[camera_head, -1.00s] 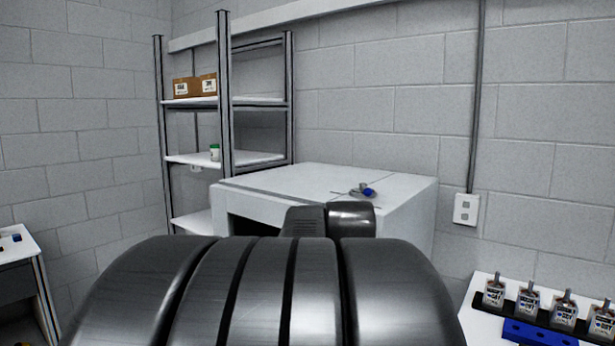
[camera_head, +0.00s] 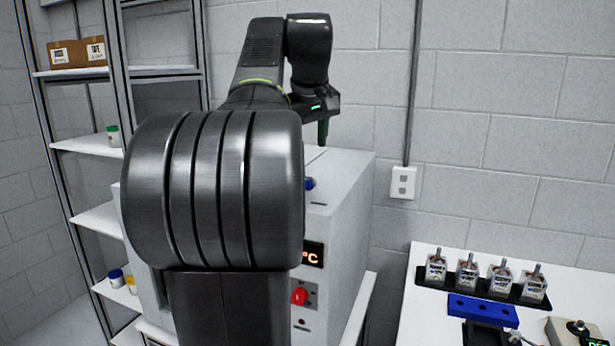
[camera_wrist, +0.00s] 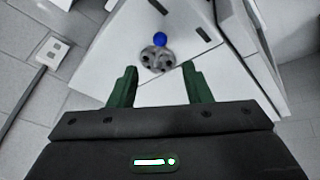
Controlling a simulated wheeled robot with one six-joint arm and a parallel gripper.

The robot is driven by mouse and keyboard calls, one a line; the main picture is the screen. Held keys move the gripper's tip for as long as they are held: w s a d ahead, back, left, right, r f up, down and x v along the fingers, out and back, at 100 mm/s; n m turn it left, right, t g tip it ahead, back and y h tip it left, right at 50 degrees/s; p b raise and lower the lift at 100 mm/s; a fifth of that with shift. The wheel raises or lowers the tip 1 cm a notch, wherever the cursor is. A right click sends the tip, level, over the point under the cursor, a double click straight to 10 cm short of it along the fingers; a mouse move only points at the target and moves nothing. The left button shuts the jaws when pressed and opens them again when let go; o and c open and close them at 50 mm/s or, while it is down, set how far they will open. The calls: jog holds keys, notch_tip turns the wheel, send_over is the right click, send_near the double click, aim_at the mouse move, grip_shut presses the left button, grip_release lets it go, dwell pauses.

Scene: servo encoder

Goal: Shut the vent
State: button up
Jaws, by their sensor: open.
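The vent is a round grey disc with dark holes (camera_wrist: 157,59) on the top of the white oven (camera_wrist: 125,47). A blue knob (camera_wrist: 160,39) sits at its far edge in the wrist view. In the head view only the blue knob (camera_head: 309,184) shows, and my arm hides the disc. My gripper (camera_wrist: 160,72) is open and empty, with its green fingers spread on either side below the disc. In the head view my gripper (camera_head: 323,133) points down above the oven top, apart from the vent.
A metal shelf (camera_head: 90,145) with boxes stands at left. A wall outlet (camera_head: 403,182) is behind.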

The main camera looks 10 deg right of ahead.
aim_at(308, 181)
jog(key=x, duration=1.1)
jog(key=shift+w+f, duration=0.15)
jog(key=shift+f, duration=0.1)
jog(key=shift+c, duration=0.5)
grip_shut()
